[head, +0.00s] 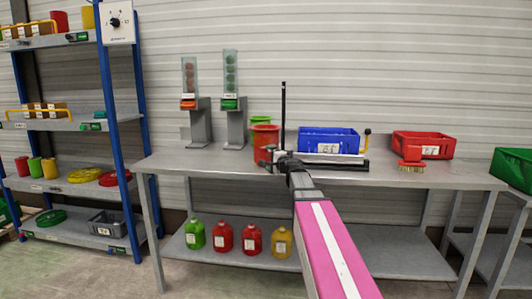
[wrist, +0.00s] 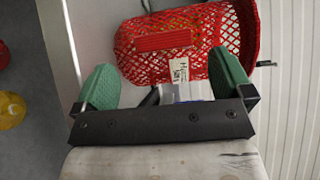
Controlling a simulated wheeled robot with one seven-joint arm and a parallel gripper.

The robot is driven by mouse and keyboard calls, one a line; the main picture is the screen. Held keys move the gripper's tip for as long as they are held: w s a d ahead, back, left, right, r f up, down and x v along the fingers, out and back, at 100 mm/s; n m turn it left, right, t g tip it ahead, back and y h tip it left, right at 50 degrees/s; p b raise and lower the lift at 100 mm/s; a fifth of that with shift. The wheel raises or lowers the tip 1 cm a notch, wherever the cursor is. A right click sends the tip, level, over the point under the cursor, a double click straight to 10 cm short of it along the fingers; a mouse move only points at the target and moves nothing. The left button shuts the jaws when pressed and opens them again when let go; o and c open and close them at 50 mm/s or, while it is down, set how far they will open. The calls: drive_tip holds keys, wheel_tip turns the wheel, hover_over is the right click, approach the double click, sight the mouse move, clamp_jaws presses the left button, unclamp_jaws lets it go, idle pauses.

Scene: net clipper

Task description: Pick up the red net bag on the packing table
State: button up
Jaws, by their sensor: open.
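The red net bag (wrist: 222,35) fills the top middle of the wrist view, with its mesh, a solid red patch and a white label showing. In the head view it appears to be the red rounded thing (head: 264,138) on the packing table (head: 225,168). My gripper (wrist: 163,78) is open, its two green finger pads set apart at either side of the bag's near part. I cannot tell how far the bag is beyond the fingertips. In the head view my gripper (head: 267,158) is at the foot of the red thing, partly in front of it.
A green container (head: 261,120) stands behind the red thing. A black post (head: 283,115) rises close to its right, by a blue crate (head: 325,138). A red crate (head: 430,142) and a red brush (head: 411,158) are farther right. Two dispensers (head: 235,125) stand left.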

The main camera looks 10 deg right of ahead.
drive_tip(key=x, duration=0.5)
drive_tip(key=shift+d+r, duration=0.15)
drive_tip(key=shift+r, duration=0.05)
drive_tip(key=c, duration=1)
drive_tip(key=shift+r, duration=0.1)
